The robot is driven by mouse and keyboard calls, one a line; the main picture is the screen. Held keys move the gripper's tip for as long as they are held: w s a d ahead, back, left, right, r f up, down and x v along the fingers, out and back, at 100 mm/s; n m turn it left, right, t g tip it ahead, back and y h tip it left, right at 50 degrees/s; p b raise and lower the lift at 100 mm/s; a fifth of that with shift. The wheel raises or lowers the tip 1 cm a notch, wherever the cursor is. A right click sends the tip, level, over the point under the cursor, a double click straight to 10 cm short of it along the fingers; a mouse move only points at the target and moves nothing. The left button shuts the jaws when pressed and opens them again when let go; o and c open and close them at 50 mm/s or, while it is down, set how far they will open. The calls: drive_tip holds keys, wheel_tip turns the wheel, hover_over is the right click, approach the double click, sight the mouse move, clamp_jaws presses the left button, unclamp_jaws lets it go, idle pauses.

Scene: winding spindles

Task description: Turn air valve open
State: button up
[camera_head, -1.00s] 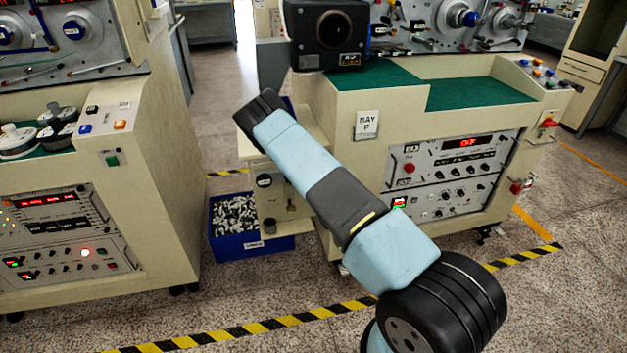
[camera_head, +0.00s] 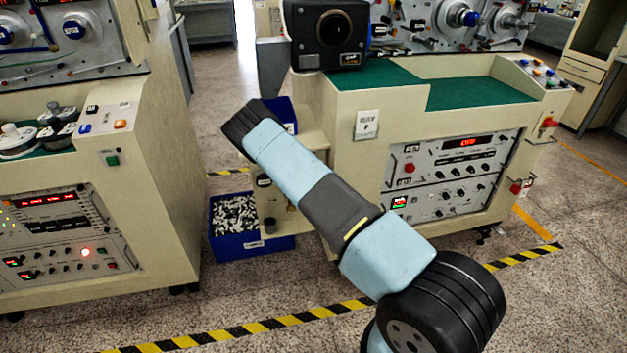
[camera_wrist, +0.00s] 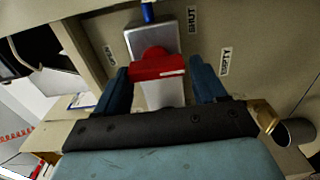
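The air valve shows in the wrist view as a red handle (camera_wrist: 157,66) with a rounded hub, in front of a grey metal plate (camera_wrist: 165,38). A blue pipe (camera_wrist: 148,12) meets the plate's top. A label reading SHUT (camera_wrist: 192,19) is right of the plate; another label (camera_wrist: 110,56), too small to read, is on the left. My gripper (camera_wrist: 160,70) has its blue fingers apart, one on each side of the red handle, with a visible gap on the right. Contact on the left is unclear. The head view does not show my gripper or the valve.
A cream machine (camera_head: 350,185) with a green top stands beside my arm. A blue bin (camera_head: 236,246) of small parts sits on the floor. Another machine (camera_head: 150,190) stands left. A label reading EMPTY (camera_wrist: 226,61) and a grey cylinder (camera_wrist: 294,132) are right in the wrist view.

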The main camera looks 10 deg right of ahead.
drive_tip(key=o, duration=0.4)
drive_tip(key=shift+c, duration=0.2)
drive_tip(key=shift+d, duration=0.1)
drive_tip(key=shift+s, duration=0.1)
drive_tip(key=s, duration=1.3)
drive_tip(key=shift+s, duration=0.3)
